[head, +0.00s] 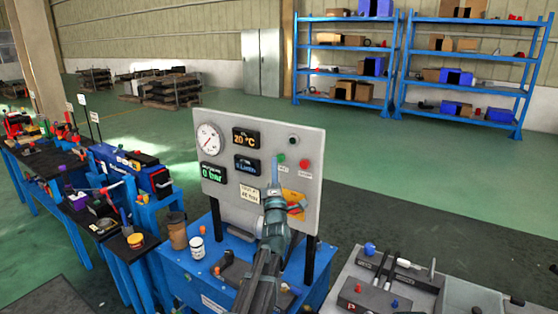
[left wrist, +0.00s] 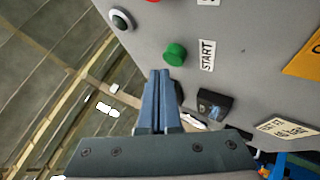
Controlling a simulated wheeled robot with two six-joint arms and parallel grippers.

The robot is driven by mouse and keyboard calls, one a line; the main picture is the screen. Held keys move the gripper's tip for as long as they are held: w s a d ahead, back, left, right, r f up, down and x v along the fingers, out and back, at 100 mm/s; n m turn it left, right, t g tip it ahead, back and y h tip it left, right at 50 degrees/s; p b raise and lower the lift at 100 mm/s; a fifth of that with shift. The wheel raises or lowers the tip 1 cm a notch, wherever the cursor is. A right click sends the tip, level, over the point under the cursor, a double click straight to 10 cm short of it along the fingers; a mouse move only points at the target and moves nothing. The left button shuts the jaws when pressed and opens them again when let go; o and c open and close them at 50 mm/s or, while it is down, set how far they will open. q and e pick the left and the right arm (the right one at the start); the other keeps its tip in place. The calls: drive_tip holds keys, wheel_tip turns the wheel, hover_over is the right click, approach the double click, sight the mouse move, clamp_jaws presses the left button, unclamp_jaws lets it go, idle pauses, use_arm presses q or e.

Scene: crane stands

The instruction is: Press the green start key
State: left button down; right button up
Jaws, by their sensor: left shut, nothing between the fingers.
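The green start key (left wrist: 174,54) is a round button on a grey panel, beside a white START label (left wrist: 207,55) in the left wrist view. In the head view the green key (head: 281,158) sits on the upright panel (head: 225,135), left of a red button (head: 304,164). My left gripper (head: 274,162) is shut and empty, its blue fingers pointing at the panel just below and left of the key. In the left wrist view the fingertips (left wrist: 160,72) appear close to the key's edge; I cannot tell whether they touch. My right gripper is not in view.
The panel also carries a round gauge (head: 209,139), dark displays and a black knob (head: 293,140). A brown jar (head: 177,232) and a white jar (head: 197,247) stand on the blue bench. A grey fixture (head: 392,280) lies at the right.

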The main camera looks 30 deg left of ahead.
use_arm(q)
drive_tip(key=shift+w, duration=0.1)
idle(0.7)
drive_tip(key=shift+w, duration=0.3)
drive_tip(key=shift+w, duration=0.5)
idle(0.8)
drive_tip(key=shift+s, duration=0.9)
drive_tip(key=s, duration=0.5)
drive_tip(key=shift+a, duration=0.2)
idle(0.9)
